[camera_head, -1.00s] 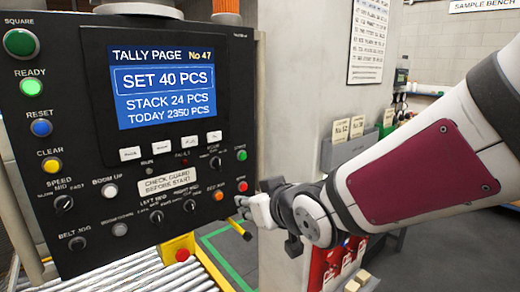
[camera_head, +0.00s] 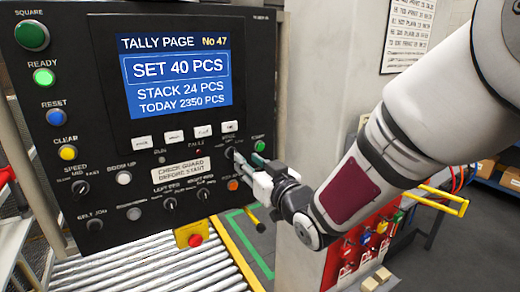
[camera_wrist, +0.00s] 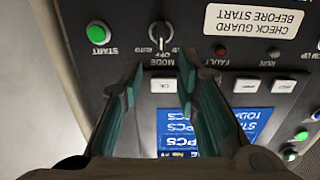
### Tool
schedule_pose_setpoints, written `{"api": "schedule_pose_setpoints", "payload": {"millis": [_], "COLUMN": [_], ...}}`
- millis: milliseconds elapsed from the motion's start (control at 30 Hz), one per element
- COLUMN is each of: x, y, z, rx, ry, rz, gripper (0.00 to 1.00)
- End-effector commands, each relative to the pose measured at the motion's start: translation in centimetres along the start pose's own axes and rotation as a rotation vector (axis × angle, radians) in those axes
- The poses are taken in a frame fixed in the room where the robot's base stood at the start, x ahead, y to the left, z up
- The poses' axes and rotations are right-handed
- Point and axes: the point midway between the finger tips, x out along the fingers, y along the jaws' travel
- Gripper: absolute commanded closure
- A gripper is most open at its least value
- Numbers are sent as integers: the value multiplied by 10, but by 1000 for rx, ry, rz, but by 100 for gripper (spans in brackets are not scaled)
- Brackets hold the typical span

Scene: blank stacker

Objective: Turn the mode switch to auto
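The mode switch (camera_wrist: 160,36) is a dark round knob with a lighter handle, upside down in the wrist view. Its handle stands about upright in that picture, near the OFF and AUTO lettering; its exact setting is hard to read. In the head view the mode switch (camera_head: 229,152) is small, at the lower right of the screen, partly hidden by my fingers. My gripper (camera_wrist: 160,76) is open and empty, its two teal-lined fingers apart, with the knob beyond the gap between the tips. In the head view my gripper (camera_head: 245,162) is close to the panel; contact cannot be told.
The green start button (camera_wrist: 98,32) is beside the switch, and the red fault lamp (camera_wrist: 220,50) is on its other side. White keys (camera_wrist: 248,86) and the screen (camera_head: 175,75) are close by. A roller conveyor (camera_head: 150,265) runs below the panel.

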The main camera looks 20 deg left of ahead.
Motion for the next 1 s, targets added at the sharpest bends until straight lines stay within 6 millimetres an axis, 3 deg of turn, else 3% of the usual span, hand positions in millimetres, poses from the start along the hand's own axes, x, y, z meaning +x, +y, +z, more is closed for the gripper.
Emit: {"api": "schedule_pose_setpoints", "payload": {"millis": [200,400,867,1000], "x": [42,69,80,80], "y": [-1,0,0,1], "z": [0,0,0,0], "rx": [0,1,0,0], "ry": [0,-1,-1,-1], "rz": [0,1,1,1], "gripper": [71,71,71,100]}}
